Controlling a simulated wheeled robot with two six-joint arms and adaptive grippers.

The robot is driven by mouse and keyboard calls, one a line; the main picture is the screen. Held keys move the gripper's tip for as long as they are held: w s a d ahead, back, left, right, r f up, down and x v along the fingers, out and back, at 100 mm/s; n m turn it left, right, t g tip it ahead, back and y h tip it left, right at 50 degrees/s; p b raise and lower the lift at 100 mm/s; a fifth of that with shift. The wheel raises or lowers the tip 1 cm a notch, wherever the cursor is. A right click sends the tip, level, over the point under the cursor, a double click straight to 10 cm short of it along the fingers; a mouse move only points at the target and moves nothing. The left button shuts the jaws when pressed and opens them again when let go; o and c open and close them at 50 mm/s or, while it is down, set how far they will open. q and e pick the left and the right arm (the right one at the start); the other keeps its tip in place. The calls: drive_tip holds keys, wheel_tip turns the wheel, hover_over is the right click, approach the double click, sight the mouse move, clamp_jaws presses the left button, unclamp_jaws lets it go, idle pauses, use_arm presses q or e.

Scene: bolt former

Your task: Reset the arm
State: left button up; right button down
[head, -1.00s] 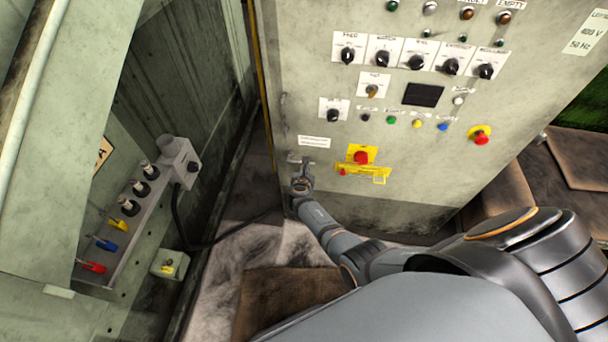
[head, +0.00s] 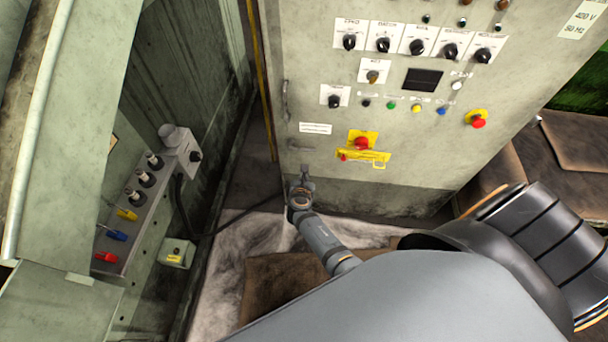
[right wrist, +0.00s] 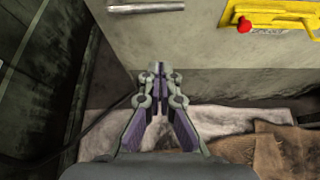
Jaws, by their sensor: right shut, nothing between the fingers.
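My right arm reaches from the lower right of the head view to the lower left part of the control cabinet (head: 390,160). Its gripper (head: 305,172) points at the cabinet's lower edge, below a small grey handle (head: 302,146). In the right wrist view the right gripper (right wrist: 157,68) has its fingertips together with nothing between them. The handle (right wrist: 146,7) shows above the fingertips there, apart from them. My left gripper is in neither view.
A yellow bracket with a red switch (head: 361,143) sits on the cabinet right of the gripper. Rows of knobs and buttons lie above. At left stands a panel with coloured levers (head: 118,235) and a small box (head: 176,253). A black cable (head: 215,232) runs along the floor.

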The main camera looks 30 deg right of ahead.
idle(0.3)
drive_tip(key=s+f+m+g+y, duration=0.3)
drive_tip(key=s+f+m+g, duration=0.2)
drive_tip(key=s+f+m, duration=0.95)
drive_tip(key=s+d+f+m+g+y, duration=0.1)
drive_tip(key=s+f+m, duration=0.3)
drive_tip(key=s, duration=0.5)
drive_tip(key=s+f+m+g, duration=0.1)
drive_tip(key=s+f+m, duration=0.3)
drive_tip(key=s, duration=0.6)
drive_tip(key=s+d+f+m+g+y, duration=0.1)
drive_tip(key=s+f+m, duration=0.3)
drive_tip(key=s, duration=0.5)
drive_tip(key=shift+s+d+f+m+g+y, duration=0.15)
drive_tip(key=shift+d+m+g+y, duration=0.3)
drive_tip(key=shift+m, duration=0.5)
